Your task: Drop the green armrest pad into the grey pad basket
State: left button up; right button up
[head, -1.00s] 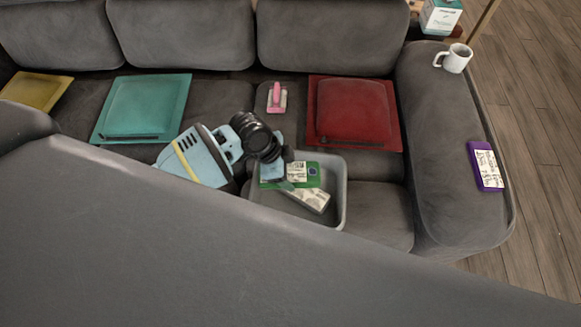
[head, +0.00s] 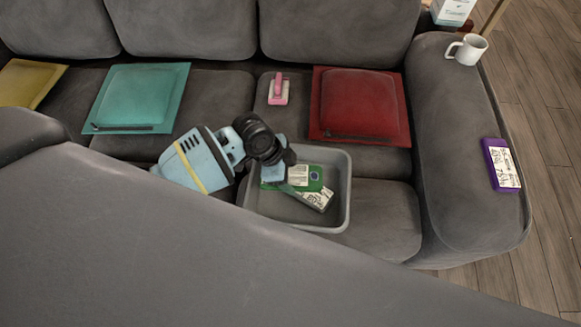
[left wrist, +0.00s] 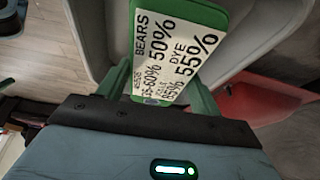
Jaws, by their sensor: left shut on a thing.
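The green armrest pad (head: 314,184), with a white printed label, is over the inside of the grey pad basket (head: 347,190) in the head view. My left gripper (head: 286,183) reaches in from the left and is shut on it. In the left wrist view the green pad (left wrist: 190,8) sits between the two fingers of my left gripper (left wrist: 160,85), its label facing the camera. The basket's pale wall (left wrist: 92,40) shows behind it. Whether the pad touches the basket floor I cannot tell. My right gripper is not in view.
Another labelled pad (head: 320,199) lies in the basket, partly hidden. The basket stands on the sofa seat near red (head: 358,105) and teal (head: 137,97) cushions and a pink object (head: 279,88). A purple pad (head: 501,165) and white mug (head: 467,49) are on the right armrest.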

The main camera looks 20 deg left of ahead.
pick_arm(q)
jog(key=shift+f, duration=0.4)
jog(key=shift+w, duration=0.1)
jog(key=o, duration=1.1)
jog(key=shift+c, duration=0.2)
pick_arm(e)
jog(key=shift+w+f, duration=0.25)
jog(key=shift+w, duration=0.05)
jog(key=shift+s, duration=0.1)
pick_arm(q)
jog(key=shift+r, duration=0.15)
jog(key=p+v, duration=0.1)
jog(key=v, duration=0.6)
jog(key=shift+a+r, duration=0.2)
jog(key=shift+r, duration=0.05)
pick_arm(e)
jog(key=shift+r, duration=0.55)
